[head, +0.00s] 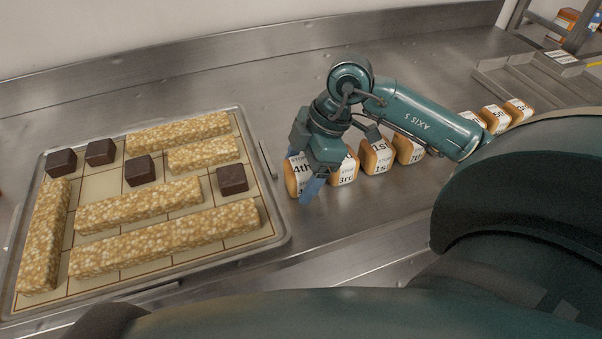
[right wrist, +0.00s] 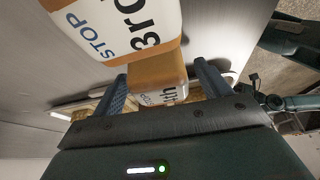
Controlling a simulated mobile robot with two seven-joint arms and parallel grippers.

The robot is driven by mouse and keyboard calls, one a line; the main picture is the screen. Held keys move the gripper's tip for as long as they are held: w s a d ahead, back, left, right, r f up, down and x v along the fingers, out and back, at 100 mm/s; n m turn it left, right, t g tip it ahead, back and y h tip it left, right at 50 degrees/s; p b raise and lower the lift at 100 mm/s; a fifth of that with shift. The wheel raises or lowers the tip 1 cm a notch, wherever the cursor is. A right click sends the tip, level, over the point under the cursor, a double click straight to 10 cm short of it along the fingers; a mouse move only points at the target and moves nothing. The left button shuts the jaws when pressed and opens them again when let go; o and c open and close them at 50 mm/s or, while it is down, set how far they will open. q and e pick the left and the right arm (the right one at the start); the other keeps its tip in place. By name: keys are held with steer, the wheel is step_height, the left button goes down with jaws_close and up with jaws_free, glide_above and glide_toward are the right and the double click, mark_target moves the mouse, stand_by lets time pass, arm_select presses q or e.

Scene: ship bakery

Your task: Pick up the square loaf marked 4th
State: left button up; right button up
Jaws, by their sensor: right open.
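The square loaf marked 4th (head: 294,178) stands on the steel counter, at the left end of a row of labelled loaves. My right gripper (head: 312,185) is at this loaf, and its blue finger hides part of the loaf's right side. In the right wrist view the loaf (right wrist: 158,76) shows between the two fingers of the open gripper (right wrist: 160,72). I cannot tell whether either finger touches it. The loaf marked 3rd (head: 346,168) stands just to its right and looms large in the wrist view (right wrist: 125,28). My left gripper is out of view.
More labelled loaves (head: 378,156) continue rightward, with another group (head: 495,119) beyond my right arm. A gridded tray (head: 276,228) on the left holds long grainy bars and several dark blocks. A metal rack (head: 535,78) stands at the back right. The counter behind the row is clear.

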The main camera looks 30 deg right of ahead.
steer(key=shift+c, duration=0.5)
steer(key=c, duration=1)
